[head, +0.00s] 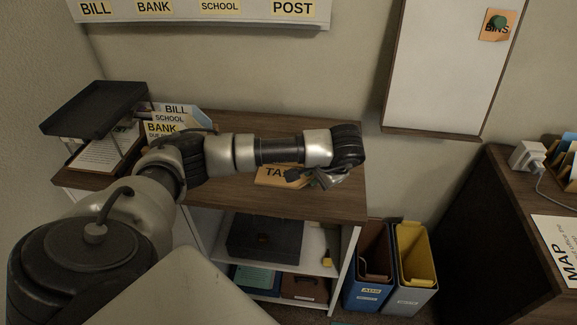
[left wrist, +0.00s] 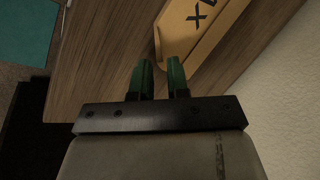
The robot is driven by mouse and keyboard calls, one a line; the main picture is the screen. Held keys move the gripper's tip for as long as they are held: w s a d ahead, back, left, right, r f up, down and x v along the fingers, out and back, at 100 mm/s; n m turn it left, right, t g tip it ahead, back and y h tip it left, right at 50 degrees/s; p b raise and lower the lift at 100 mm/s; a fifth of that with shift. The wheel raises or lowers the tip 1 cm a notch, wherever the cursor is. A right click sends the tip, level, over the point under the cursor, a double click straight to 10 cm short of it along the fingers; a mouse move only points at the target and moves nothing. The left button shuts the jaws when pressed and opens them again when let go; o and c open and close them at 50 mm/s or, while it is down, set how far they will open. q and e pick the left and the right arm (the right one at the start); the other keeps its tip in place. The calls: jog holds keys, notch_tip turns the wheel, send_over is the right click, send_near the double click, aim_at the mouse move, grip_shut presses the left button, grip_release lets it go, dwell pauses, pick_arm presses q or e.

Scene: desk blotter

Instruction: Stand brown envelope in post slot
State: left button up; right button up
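The brown envelope (head: 270,175), its printed letters partly covered, lies on the wooden desk (head: 335,200), partly hidden behind my left arm. In the left wrist view the envelope (left wrist: 205,25) is just beyond the fingers, its near corner in line with the gap between them. My left gripper (head: 320,177) is at the envelope's right end; its green fingers (left wrist: 159,78) are apart, with nothing clearly held between them. My right gripper is not in view.
A black letter tray (head: 95,108) stands at the desk's left end. A wall sign (head: 205,17) reads BILL, BANK, SCHOOL, POST. Blue (head: 368,270) and grey-yellow (head: 412,270) bins stand right of the desk.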

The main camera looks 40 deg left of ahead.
aim_at(311, 179)
pick_arm(q)
jog(key=x, duration=0.3)
jog(key=shift+f, duration=0.15)
jog(key=shift+c, duration=0.3)
grip_shut()
